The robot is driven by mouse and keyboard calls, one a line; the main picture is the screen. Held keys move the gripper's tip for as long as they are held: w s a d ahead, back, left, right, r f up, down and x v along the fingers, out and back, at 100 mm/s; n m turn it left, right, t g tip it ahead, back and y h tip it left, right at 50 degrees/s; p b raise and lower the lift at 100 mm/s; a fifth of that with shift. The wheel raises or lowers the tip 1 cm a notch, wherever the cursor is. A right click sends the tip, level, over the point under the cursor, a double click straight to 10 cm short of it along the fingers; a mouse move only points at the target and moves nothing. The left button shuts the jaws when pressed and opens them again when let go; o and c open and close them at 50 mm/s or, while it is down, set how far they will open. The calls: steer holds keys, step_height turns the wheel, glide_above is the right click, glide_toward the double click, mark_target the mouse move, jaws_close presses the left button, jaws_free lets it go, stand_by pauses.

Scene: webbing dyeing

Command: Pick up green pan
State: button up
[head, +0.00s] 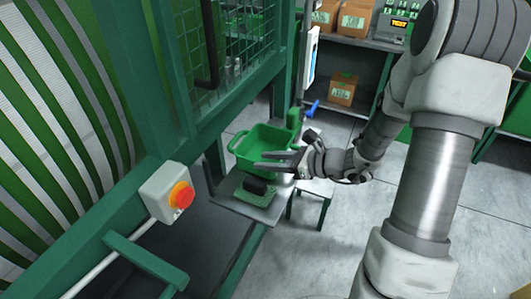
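The green pan (258,140) is a deep, open-topped tub with a handle loop at its left rim. It is near the middle of the head view, at the small grey platform beside the machine. My gripper (262,160) reaches in from the right, with its two dark fingers pointing left across the pan's near side. The fingers look spread apart, with a gap between them. They overlap the pan in the picture, and I cannot tell whether they touch it. The fingers hide part of the pan's near wall.
A green base with a dark block (257,187) is just below the pan on the grey platform (240,205). A control box with a red button (182,196) juts out at the left. Shelves with cardboard boxes (343,88) stand behind. Grey floor is clear at the lower right.

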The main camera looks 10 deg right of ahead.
mark_target(253, 161)
steer(key=x, duration=0.4)
steer(key=shift+a+f, duration=0.2)
steer(key=shift+f, duration=0.1)
jaws_close()
stand_by(1.1)
